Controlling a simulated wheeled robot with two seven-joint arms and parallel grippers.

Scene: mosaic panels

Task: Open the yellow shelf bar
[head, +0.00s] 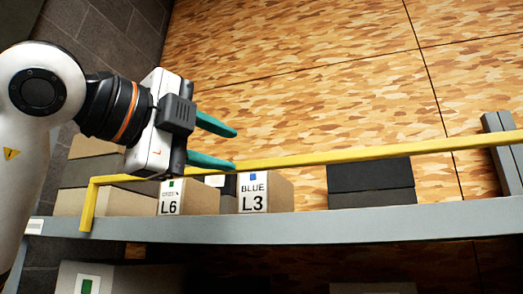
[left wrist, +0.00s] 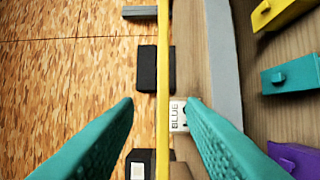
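The yellow shelf bar (head: 340,156) runs level along the front of a grey shelf, with a short post (head: 88,205) bent down at its left end. My left gripper (head: 236,150) is open and empty near the bar's left part; its lower teal finger overlaps the bar in the head view. In the left wrist view the bar (left wrist: 163,60) runs lengthwise between the two spread fingertips (left wrist: 160,102), touching neither visibly. How far the bar is from the fingers in depth I cannot tell. My right gripper is not in view.
On the shelf (head: 300,226) behind the bar stand a BLUE L3 box (head: 265,192), an L6 box (head: 188,197) and a dark box (head: 370,183). Yellow, teal and purple blocks lie on the right in the left wrist view (left wrist: 290,78). Space above the bar is clear.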

